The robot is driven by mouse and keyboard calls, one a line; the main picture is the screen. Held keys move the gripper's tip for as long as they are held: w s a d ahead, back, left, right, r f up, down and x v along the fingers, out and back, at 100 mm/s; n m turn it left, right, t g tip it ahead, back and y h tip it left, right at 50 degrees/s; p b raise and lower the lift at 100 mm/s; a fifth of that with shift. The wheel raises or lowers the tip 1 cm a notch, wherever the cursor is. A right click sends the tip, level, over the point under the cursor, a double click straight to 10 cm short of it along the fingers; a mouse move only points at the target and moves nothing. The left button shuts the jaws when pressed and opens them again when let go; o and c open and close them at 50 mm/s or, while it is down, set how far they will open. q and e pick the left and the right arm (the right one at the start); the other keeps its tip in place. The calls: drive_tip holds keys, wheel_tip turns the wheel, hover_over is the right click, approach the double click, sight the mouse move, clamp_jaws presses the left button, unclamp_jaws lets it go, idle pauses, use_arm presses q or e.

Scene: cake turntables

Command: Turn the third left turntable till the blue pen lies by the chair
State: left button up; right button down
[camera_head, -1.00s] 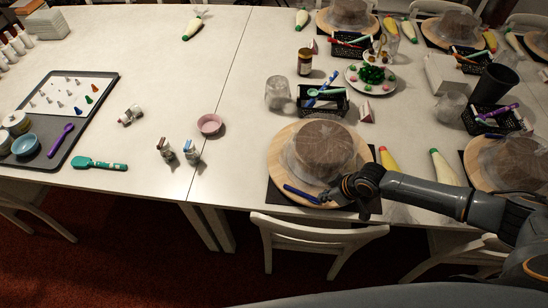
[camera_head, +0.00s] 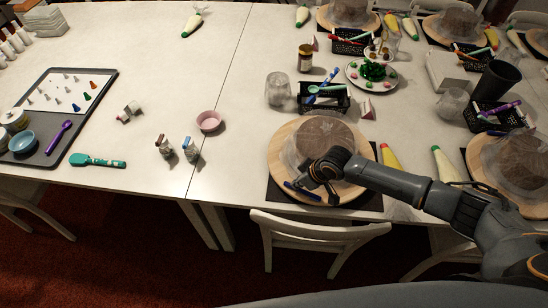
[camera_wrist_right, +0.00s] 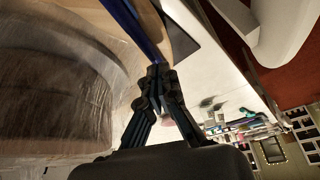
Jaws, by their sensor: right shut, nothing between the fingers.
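The wooden turntable (camera_head: 277,160) carries a brown cake wrapped in clear film (camera_head: 322,132). The blue pen (camera_head: 299,190) lies on the turntable's front left rim, on the side facing the white chair (camera_head: 318,229). My right gripper (camera_head: 312,180) is shut with nothing between its fingers, low over the front of the turntable beside the pen and cake. In the wrist view the blue pen (camera_wrist_right: 132,24) runs toward the closed fingertips (camera_wrist_right: 158,72); I cannot tell whether they touch. My arm hides part of the turntable's right front. My left gripper is out of view.
A black mat (camera_head: 368,203) lies under the turntable. Yellow (camera_head: 390,159) and green-tipped (camera_head: 442,163) piping bags lie to its right, before another turntable (camera_head: 480,165). A black basket (camera_head: 323,104) stands behind. The table left of the turntable is mostly clear.

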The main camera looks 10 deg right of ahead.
sight(314, 196)
drive_tip(key=shift+f, duration=0.5)
drive_tip(key=shift+d, duration=0.1)
drive_tip(key=shift+s, duration=0.1)
drive_tip(key=shift+s+d+r+p, duration=0.1)
drive_tip(key=shift+s+d+p, duration=0.4)
drive_tip(key=shift+s+d, duration=0.35)
drive_tip(key=shift+d, duration=0.4)
drive_tip(key=shift+s+d+p, duration=0.25)
drive_tip(key=shift+s+d, duration=0.1)
drive_tip(key=shift+d, duration=0.25)
drive_tip(key=shift+s+d+p, duration=0.25)
drive_tip(key=shift+s+d, duration=0.05)
drive_tip(key=shift+d, duration=0.25)
drive_tip(key=shift+r+p, duration=1.25)
drive_tip(key=shift+r, duration=0.1)
